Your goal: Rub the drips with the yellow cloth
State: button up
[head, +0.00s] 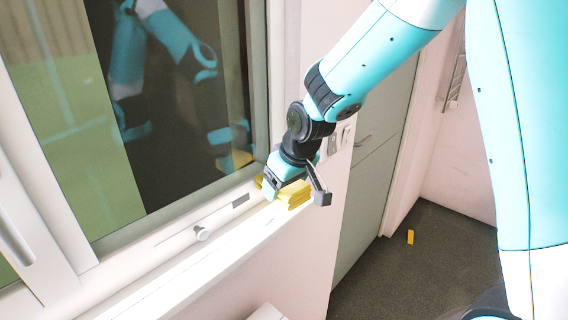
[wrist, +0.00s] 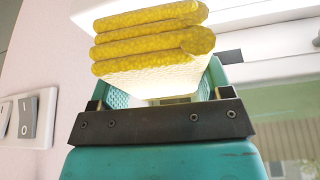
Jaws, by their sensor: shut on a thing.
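The yellow cloth (head: 294,194) is folded in several layers and sits in my gripper (head: 284,190) at the window sill. In the wrist view the cloth (wrist: 150,40) fills the space ahead of my gripper (wrist: 155,98), which is shut on it. The cloth is at the right end of the sill (head: 200,268), close to the window frame. I cannot tell whether it touches the sill. No drips can be made out in either view.
Light switches (wrist: 27,118) are on the wall. The sill left of the cloth looks clear.

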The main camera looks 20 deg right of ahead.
jog(key=shift+r+p, duration=0.9)
jog(key=shift+r, duration=0.6)
jog(key=shift+a+f, duration=0.1)
